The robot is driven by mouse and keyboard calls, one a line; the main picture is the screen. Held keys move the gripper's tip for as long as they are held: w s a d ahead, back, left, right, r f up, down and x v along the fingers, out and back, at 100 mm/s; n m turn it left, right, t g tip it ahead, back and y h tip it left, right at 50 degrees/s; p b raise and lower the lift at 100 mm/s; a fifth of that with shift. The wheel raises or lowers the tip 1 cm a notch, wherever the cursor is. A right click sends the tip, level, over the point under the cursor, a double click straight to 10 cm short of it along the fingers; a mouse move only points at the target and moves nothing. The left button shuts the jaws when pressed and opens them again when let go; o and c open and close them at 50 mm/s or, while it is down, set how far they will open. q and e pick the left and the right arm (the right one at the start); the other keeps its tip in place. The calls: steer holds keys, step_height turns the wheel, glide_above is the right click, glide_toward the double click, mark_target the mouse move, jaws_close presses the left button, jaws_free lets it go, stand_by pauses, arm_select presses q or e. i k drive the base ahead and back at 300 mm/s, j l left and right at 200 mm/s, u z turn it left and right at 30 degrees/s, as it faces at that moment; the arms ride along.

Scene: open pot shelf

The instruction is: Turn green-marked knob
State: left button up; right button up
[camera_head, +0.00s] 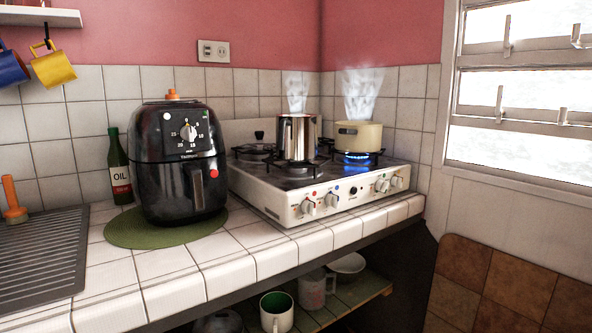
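A white gas stove (275,206) stands on the tiled counter, with a row of knobs along its front panel. Two pale knobs sit at the left of the row, one (308,207) beside the other (332,200). Two more sit at the right, one (382,185) beside the other (397,182). A small dark round part (353,190) is between the pairs. The coloured marks by the knobs are tiny, and I cannot tell which one is green. Neither of my grippers is in view.
A steaming metal pot (297,138) and a steaming cream pot (358,137) stand on the stove; a blue flame (358,155) burns under the cream pot. A black air fryer (180,165) stands left of the stove. Open room lies before the counter edge (232,272).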

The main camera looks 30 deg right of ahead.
mark_target(380, 186)
steer(key=z, duration=1.5)
